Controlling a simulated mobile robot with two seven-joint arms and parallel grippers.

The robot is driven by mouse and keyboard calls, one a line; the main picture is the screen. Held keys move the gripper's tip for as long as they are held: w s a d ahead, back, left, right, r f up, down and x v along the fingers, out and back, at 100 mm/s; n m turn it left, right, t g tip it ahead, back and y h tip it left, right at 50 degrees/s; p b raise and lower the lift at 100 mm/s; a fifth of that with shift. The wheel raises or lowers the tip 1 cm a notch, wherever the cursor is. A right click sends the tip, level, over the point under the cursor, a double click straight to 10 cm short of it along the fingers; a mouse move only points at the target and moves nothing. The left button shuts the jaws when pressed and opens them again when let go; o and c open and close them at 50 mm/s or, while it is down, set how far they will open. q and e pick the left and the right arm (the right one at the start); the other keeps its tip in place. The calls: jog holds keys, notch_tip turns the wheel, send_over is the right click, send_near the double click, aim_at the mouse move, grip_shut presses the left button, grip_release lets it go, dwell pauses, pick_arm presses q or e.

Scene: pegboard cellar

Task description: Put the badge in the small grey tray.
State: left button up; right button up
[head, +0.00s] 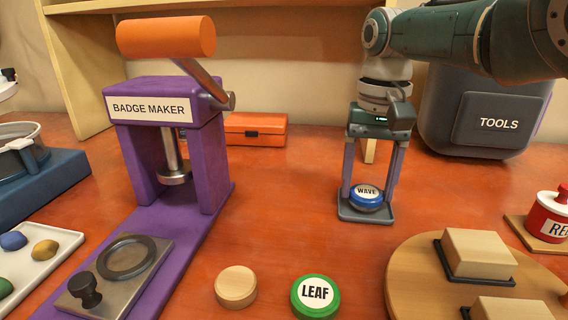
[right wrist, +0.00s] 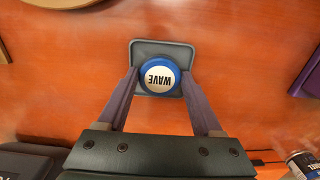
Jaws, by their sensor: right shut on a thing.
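The blue badge with a white face reading WAVE (head: 367,192) is between the fingers of my right gripper (head: 372,190). The small grey tray (head: 348,214) lies on the orange table directly under it. In the right wrist view the badge (right wrist: 160,75) shows inside the outline of the tray (right wrist: 160,46), towards its near side, with a finger of my right gripper (right wrist: 159,82) at each side. My right gripper is shut on the badge. Whether the badge touches the tray floor is hard to tell. My left gripper is not in view.
A purple badge maker (head: 160,95) stands at the left. A green LEAF badge (head: 315,297) and a wooden disc (head: 236,285) lie in front. A round wooden board (head: 410,270) with blocks is at the right. A TOOLS box (head: 470,120) stands behind.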

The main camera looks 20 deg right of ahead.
jog(key=o, duration=1.1)
jog(key=shift+r, duration=0.15)
notch_tip(320, 180, up, 3)
jog(key=p, duration=0.3)
jog(key=shift+f, duration=0.2)
jog(key=shift+r+p, duration=2.1)
jog(key=shift+r, duration=0.05)
jog(key=shift+f, duration=0.1)
